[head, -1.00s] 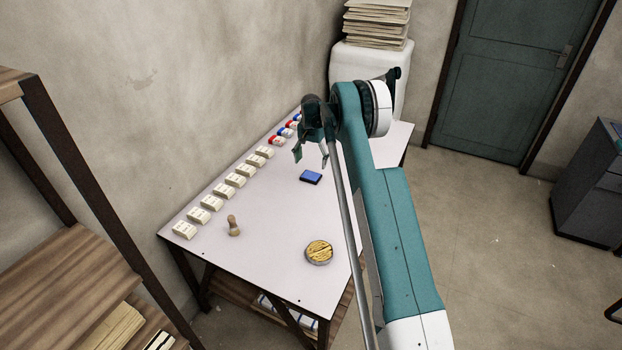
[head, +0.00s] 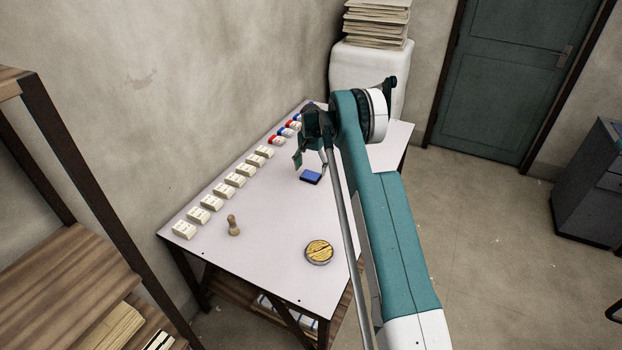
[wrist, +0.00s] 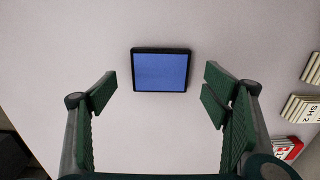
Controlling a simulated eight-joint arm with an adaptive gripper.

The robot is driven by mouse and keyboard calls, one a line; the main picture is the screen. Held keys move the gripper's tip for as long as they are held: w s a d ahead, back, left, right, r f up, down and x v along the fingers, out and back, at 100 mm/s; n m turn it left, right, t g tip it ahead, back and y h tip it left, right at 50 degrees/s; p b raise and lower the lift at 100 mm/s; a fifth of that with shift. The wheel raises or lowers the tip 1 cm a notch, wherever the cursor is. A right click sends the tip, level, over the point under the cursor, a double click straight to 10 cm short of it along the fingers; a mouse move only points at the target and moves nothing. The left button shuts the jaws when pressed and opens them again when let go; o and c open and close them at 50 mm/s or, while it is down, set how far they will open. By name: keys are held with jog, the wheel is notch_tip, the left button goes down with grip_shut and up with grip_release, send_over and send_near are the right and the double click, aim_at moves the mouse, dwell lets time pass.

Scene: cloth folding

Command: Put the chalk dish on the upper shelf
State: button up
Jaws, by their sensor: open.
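A round dish with yellowish, stick-like contents (head: 319,252) lies near the front edge of the white table (head: 270,265); it looks like the chalk dish. My gripper (head: 311,163) is open and empty, well behind the dish, above a blue pad in a black case (head: 311,177). In the wrist view the blue pad (wrist: 161,71) lies ahead, between and beyond the open fingers (wrist: 160,93). The dish is outside the wrist view. A wooden shelf unit stands at the left, with a wide board (head: 60,270) and a higher board (head: 8,84) cut by the picture's edge.
A wooden stamp (head: 233,226) stands left of the dish. A row of pale labelled blocks (head: 222,190) runs along the wall side, with red and blue ones (head: 276,140) at its far end. Dark shelf posts (head: 85,190) rise left of the table. The table between stamp and dish is clear.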

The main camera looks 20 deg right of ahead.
aim_at(311, 175)
jog(key=shift+f, duration=1.6)
jog(key=shift+c, duration=0.5)
jog(key=c, duration=1.1)
jog(key=shift+r, duration=0.15)
notch_tip(311, 175, up, 10)
jog(key=shift+f, duration=0.1)
